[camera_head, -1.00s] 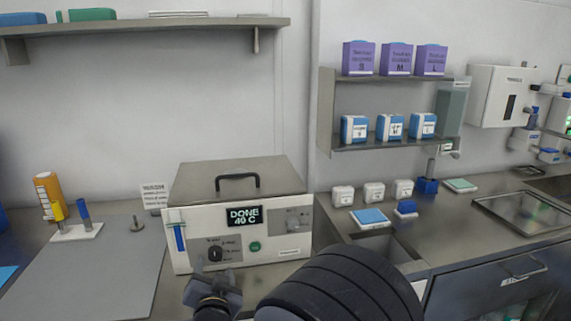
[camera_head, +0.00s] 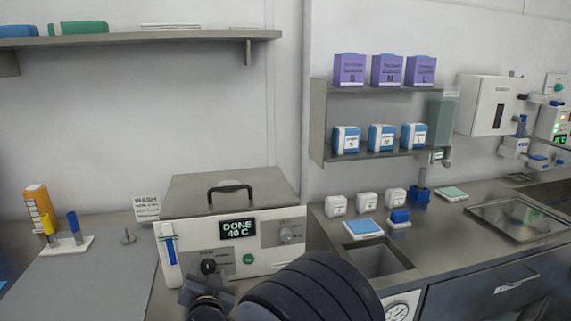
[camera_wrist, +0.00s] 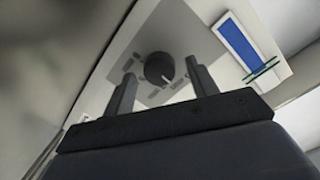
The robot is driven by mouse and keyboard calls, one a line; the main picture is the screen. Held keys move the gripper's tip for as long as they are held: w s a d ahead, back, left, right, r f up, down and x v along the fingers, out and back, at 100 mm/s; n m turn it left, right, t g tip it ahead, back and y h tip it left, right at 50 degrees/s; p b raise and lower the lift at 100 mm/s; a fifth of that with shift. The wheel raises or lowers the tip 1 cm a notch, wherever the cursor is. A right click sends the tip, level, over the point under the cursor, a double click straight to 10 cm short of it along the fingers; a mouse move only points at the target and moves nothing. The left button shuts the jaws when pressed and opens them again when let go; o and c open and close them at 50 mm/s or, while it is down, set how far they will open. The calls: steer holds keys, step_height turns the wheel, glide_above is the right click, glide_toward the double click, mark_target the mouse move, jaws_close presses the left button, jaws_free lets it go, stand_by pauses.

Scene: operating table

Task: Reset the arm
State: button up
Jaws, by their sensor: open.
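My gripper (camera_head: 200,290) is in front of the lower left of the white bath unit's front panel, near its black knob (camera_head: 208,266). In the wrist view my gripper (camera_wrist: 163,88) has its two grey fingers apart, with the black knob (camera_wrist: 159,68) seen between and beyond them. I cannot tell how far the fingertips are from the panel. The bath unit (camera_head: 262,254) has a steel lid, closed, with a black handle, and its display (camera_head: 238,229) reads DONE 40 C. My dark arm covers part of the unit's lower front.
A grey mat (camera_head: 85,285) lies left of the unit, with a tube rack (camera_head: 65,246) and an orange bottle (camera_head: 41,212) behind it. A blue strip (camera_head: 171,252) is on the unit's left front. A sink (camera_head: 375,262) and small white boxes stand on the right counter.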

steer(key=v, duration=0.9)
steer(key=shift+s+b, duration=0.35)
steer(key=p+x, duration=0.1)
steer(key=x, duration=0.9)
steer(key=shift+w, duration=0.25)
steer(key=shift+s+f+m+b, duration=0.1)
steer(key=shift+s+m+b, duration=0.05)
steer(key=shift+m+b, duration=0.3)
steer(key=shift+s+d+m, duration=0.1)
steer(key=shift+m, duration=0.25)
steer(key=m+b, duration=0.1)
steer(key=m, duration=0.2)
steer(key=shift+y+b, duration=0.3)
steer(key=shift+b, duration=0.1)
steer(key=m+b, duration=0.1)
steer(key=m, duration=0.4)
steer(key=shift+d+m+y, duration=0.1)
steer(key=shift+m+y, duration=0.2)
steer(key=shift+m, duration=0.1)
steer(key=m+p, duration=0.1)
steer(key=m, duration=0.3)
steer(key=m+p, duration=0.4)
steer(key=shift+m+y+p, duration=0.3)
steer(key=shift+y+p, duration=0.1)
steer(key=shift+s+d+f+b, duration=0.1)
steer(key=shift+s+f+b, duration=0.1)
steer(key=shift+s+b, duration=0.15)
steer(key=shift+s+d+r, duration=0.1)
steer(key=shift+s+d, duration=0.05)
steer(key=shift+s, duration=0.2)
